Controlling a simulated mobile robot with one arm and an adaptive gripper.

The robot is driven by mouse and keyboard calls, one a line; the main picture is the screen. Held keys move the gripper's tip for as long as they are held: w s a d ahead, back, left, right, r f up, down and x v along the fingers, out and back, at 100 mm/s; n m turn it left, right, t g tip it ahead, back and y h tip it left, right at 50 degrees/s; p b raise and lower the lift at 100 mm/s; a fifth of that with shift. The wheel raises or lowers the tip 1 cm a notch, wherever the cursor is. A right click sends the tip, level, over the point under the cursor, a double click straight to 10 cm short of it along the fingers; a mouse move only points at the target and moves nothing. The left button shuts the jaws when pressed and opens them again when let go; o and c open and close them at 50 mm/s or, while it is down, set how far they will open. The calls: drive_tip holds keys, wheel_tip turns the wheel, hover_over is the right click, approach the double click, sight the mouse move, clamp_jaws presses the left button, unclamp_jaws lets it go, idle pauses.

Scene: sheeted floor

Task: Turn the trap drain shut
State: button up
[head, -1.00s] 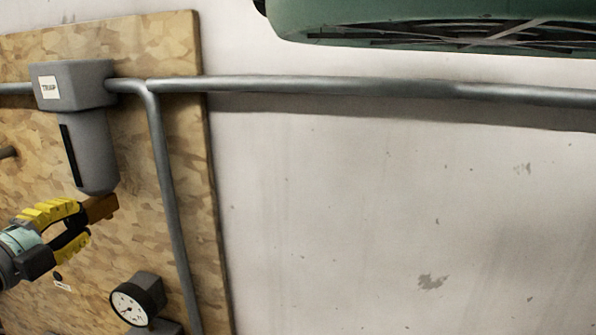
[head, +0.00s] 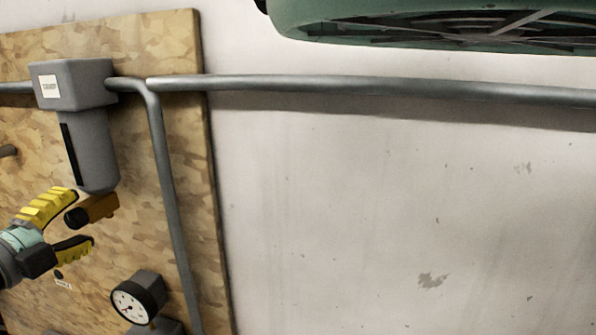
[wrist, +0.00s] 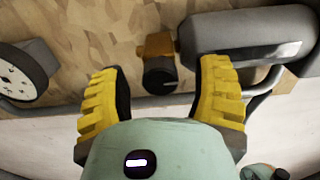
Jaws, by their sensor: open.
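The trap (head: 85,130) is a grey box with a cylindrical bowl below it, fixed to a wooden board at the left of the head view. Its brass drain (head: 98,207) sticks out under the bowl and ends in a dark round knob (head: 77,218). In the wrist view the knob (wrist: 160,75) and brass body (wrist: 157,43) lie ahead, between the yellow fingers. The bowl (wrist: 250,35) is at the upper right there. My gripper (head: 84,216) is open and empty, its fingers above and below the knob's level, apart from it. It also shows in the wrist view (wrist: 160,85).
A round gauge (head: 131,302) sits below the trap, and shows at the left of the wrist view (wrist: 18,72). A grey pipe (head: 168,190) runs down the board; another (head: 380,88) crosses the wall.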

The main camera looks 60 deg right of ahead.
drive_tip(key=v, duration=1.2)
drive_tip(key=shift+r, duration=0.1)
